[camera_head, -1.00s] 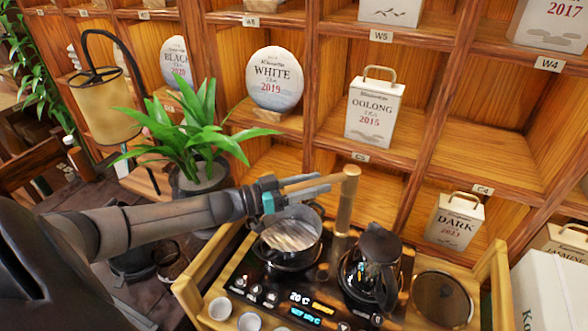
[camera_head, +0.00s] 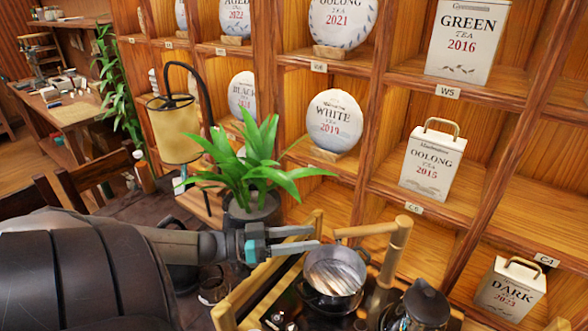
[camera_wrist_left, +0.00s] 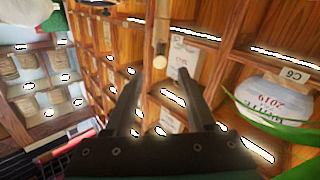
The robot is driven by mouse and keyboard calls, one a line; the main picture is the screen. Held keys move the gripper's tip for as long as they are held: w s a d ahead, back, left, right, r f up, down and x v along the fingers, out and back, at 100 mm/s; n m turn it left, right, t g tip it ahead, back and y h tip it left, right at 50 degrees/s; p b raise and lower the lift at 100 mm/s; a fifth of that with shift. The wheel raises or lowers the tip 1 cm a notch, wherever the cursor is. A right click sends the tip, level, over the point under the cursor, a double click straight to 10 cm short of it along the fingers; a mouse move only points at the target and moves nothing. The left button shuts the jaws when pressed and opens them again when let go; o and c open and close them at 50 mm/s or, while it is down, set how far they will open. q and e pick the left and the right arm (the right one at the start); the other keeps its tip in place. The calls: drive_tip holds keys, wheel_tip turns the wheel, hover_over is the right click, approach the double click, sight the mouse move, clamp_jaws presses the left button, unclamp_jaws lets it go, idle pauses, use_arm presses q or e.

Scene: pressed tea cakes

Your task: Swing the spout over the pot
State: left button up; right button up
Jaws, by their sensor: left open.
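The bamboo spout (camera_head: 365,230) reaches left from the top of its bamboo post (camera_head: 397,250). Its free end appears over the open pot (camera_head: 335,268), which stands on the tea tray. My left gripper (camera_head: 319,239) is open and empty, just left of the spout's free end, with its fingers pointing right toward it. In the left wrist view, the round end of the spout (camera_wrist_left: 160,61) shows beyond and between the two spread fingers (camera_wrist_left: 158,100), apart from them. My right gripper is not in view.
A dark kettle (camera_head: 425,305) stands right of the post. A potted plant (camera_head: 252,180) stands close behind my left gripper. The wooden shelf (camera_head: 365,187) with tea cakes and boxes rises behind. The tray's wooden rail (camera_head: 265,280) runs below my gripper.

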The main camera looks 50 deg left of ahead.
use_arm(q)
drive_tip(key=shift+v, duration=1)
